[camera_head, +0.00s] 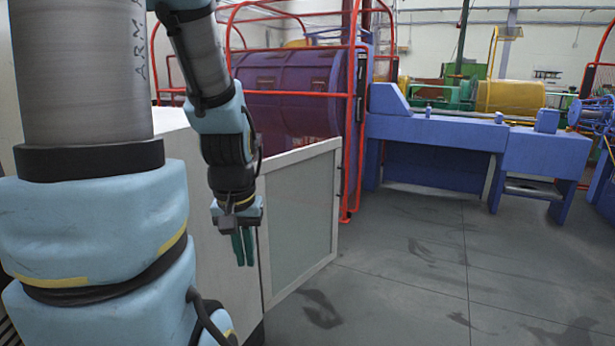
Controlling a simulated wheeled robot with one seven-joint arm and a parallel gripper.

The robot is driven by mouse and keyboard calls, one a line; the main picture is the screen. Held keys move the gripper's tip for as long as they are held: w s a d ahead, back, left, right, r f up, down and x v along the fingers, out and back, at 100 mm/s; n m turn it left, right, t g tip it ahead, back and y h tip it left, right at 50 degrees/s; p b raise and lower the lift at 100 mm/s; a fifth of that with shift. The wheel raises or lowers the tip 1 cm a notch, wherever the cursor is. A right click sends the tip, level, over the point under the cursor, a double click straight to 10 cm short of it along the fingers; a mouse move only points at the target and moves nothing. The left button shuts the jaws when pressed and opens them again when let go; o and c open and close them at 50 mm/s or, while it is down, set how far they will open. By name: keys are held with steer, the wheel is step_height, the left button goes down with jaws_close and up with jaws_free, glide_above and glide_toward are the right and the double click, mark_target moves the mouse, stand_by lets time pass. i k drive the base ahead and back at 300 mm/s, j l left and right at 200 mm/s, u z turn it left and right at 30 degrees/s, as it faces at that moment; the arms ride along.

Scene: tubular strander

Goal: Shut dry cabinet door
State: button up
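The dry cabinet (172,122) is a pale box at the left, largely hidden behind my arm. Its door (302,215) has a light frame around a greyish glass panel. The door stands open, jutting out to the right over the floor. My gripper (243,264) hangs with its teal fingers pointing down, just left of the door's left edge in the picture. The fingers are close together with nothing visible between them. I cannot tell whether they touch the door or cabinet.
A purple drum (290,85) behind red guard rails (352,120) stands behind the door. A long blue machine bed (440,135) runs along the back right. The grey floor (430,270) right of the door is clear.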

mark_target(269, 300)
steer(key=i+l+u, duration=0.3)
steer(key=l+u, duration=0.3)
steer(key=i+l+u, duration=0.25)
steer(key=i+l, duration=0.15)
steer(key=l, duration=0.35)
steer(key=i+l+u, duration=0.1)
steer(key=l, duration=0.35)
steer(key=i+l, duration=0.15)
steer(key=l, duration=0.35)
steer(key=i+l, duration=0.15)
steer(key=l, duration=0.35)
steer(key=i+l+u, duration=0.1)
steer(key=l, duration=0.4)
